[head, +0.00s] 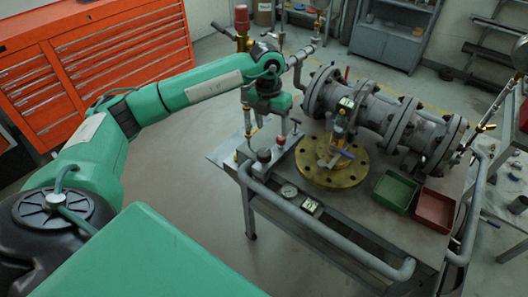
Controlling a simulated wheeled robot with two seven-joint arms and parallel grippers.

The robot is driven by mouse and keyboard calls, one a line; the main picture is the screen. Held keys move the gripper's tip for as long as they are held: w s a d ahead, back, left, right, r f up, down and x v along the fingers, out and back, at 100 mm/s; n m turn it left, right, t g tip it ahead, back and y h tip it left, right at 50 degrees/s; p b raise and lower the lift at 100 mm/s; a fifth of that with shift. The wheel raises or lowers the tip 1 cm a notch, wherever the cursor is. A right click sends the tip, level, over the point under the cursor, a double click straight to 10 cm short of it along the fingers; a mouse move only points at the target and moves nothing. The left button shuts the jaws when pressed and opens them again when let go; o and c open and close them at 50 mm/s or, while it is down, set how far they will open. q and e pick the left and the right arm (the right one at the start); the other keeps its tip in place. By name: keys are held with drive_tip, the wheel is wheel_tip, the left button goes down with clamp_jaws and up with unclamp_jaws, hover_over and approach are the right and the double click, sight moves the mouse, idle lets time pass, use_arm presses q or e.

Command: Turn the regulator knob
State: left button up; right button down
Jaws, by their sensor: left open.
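My left arm comes in from the left, and its wrist bends down over the left end of the cart. My left gripper (266,142) is open and points down, with its fingers spread. A small dark round knob (264,156), apparently the regulator knob, stands below and between the fingertips. I cannot tell whether the fingers touch it. The regulator's body is small and partly hidden behind the fingers. My right gripper is not in view.
The cart (345,212) has a grey rail along its front. A brass flange (345,174) with a fitting stands right of the knob, before a large grey flanged pipe valve (370,108). Green (395,191) and red (435,209) trays lie at right. An orange tool cabinet (95,60) stands behind my arm.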

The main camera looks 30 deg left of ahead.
use_arm(q)
drive_tip(key=a+y, duration=0.1)
drive_tip(key=a, duration=0.2)
drive_tip(key=p, duration=0.1)
hover_over(264, 152)
drive_tip(key=shift+n, duration=0.3)
wheel_tip(264, 152, down, 4)
drive_tip(key=shift+f, duration=0.25)
wheel_tip(264, 152, down, 7)
drive_tip(key=shift+f+p, duration=0.15)
drive_tip(key=shift+p, duration=0.75)
drive_tip(key=shift+f, duration=0.55)
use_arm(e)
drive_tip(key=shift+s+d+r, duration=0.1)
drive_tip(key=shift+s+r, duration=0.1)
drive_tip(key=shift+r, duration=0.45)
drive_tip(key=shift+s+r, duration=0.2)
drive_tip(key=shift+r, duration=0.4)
use_arm(q)
drive_tip(key=c, duration=1)
